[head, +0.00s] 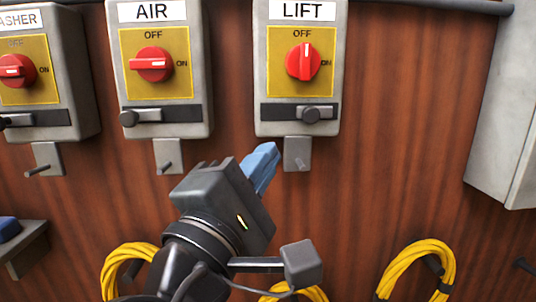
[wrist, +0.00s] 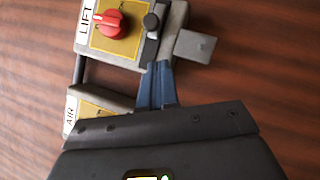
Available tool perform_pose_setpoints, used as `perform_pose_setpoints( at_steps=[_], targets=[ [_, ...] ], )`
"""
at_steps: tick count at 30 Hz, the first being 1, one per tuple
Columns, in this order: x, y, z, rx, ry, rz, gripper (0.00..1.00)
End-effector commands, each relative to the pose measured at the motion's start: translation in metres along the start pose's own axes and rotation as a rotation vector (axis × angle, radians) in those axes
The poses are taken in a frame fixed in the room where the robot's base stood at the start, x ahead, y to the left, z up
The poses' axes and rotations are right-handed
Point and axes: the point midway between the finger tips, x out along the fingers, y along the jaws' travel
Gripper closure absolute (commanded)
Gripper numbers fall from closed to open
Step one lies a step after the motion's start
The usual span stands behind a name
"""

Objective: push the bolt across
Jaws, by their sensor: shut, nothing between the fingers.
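The LIFT box (head: 262,60) is grey with a yellow plate and a red dial (head: 303,61) turned upright at OFF. Its bolt (head: 311,115) has a dark round knob and sits at the right end of the black slot below the dial. In the wrist view, turned sideways, the bolt (wrist: 151,22) lies beyond my fingertips, with bare slot between. My gripper (head: 271,148) is shut and empty, its blue fingers just below the box's lower left corner in the head view. In the wrist view my gripper (wrist: 160,66) is near the slot's left end; contact cannot be told.
The AIR box (head: 118,60) stands to the left, its bolt (head: 140,117) at the slot's left end. A third box (head: 80,70) is farther left. A grey tab (head: 297,153) hangs below the LIFT box. Yellow cable coils (head: 420,265) hang low.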

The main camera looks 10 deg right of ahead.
Motion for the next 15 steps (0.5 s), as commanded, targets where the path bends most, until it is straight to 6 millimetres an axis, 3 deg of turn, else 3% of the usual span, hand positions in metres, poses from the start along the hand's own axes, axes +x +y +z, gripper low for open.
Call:
perform_pose_setpoints(
  at_steps=[9,15],
  targets=[
    [-0.056,0.0,-0.001,0.001,0.004,0.003,1.0],
    [-0.071,0.001,-0.001,0.0,0.002,0.002,1.0]
  ],
)
